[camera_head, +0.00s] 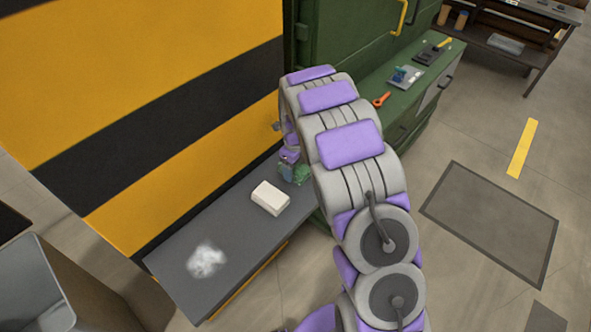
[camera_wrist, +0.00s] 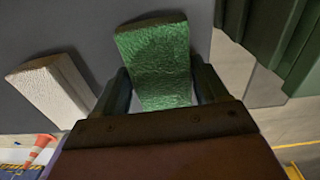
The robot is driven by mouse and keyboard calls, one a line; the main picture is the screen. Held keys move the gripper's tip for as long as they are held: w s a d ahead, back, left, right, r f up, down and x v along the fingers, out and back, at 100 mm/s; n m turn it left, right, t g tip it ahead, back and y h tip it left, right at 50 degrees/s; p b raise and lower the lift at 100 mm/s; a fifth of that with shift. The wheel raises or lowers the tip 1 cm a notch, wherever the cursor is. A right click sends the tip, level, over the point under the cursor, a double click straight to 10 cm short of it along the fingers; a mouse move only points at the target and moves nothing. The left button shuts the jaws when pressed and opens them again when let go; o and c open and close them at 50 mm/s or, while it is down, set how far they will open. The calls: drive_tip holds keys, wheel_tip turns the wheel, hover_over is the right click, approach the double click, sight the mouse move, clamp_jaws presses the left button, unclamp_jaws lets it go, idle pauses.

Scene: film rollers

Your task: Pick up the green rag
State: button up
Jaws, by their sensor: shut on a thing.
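The green rag (camera_wrist: 155,62) is a folded, textured block between the two fingers of my gripper (camera_wrist: 160,90) in the wrist view. The fingers are shut on its sides. In the head view my gripper (camera_head: 293,165) is at the far right end of the dark grey bench top, and the green rag (camera_head: 302,174) shows only as a small patch beside it, partly hidden by my arm. I cannot tell whether the rag still touches the bench.
A white block-shaped rag (camera_head: 270,198) lies on the grey bench top (camera_head: 225,222) close to my gripper; it also shows in the wrist view (camera_wrist: 50,90). A white powdery patch (camera_head: 206,260) is at the near end. A green cabinet (camera_head: 340,35) stands right behind.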

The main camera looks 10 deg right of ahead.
sight(301, 167)
drive_tip(key=shift+d, duration=0.6)
drive_tip(key=shift+d+r, duration=0.25)
drive_tip(key=shift+d, duration=0.05)
drive_tip(key=r+p, duration=0.1)
drive_tip(key=r, duration=0.1)
drive_tip(key=r+p, duration=0.1)
drive_tip(key=r, duration=0.3)
drive_tip(key=shift+s+a+r+p, duration=0.2)
drive_tip(key=shift+s+r+p, duration=0.1)
drive_tip(key=shift+r+p, duration=0.1)
drive_tip(key=s+d+p, duration=0.3)
drive_tip(key=s+d, duration=0.8)
drive_tip(key=s, duration=0.4)
drive_tip(key=shift+s+d+f, duration=0.15)
drive_tip(key=shift+s+d, duration=0.05)
drive_tip(key=shift+s, duration=0.1)
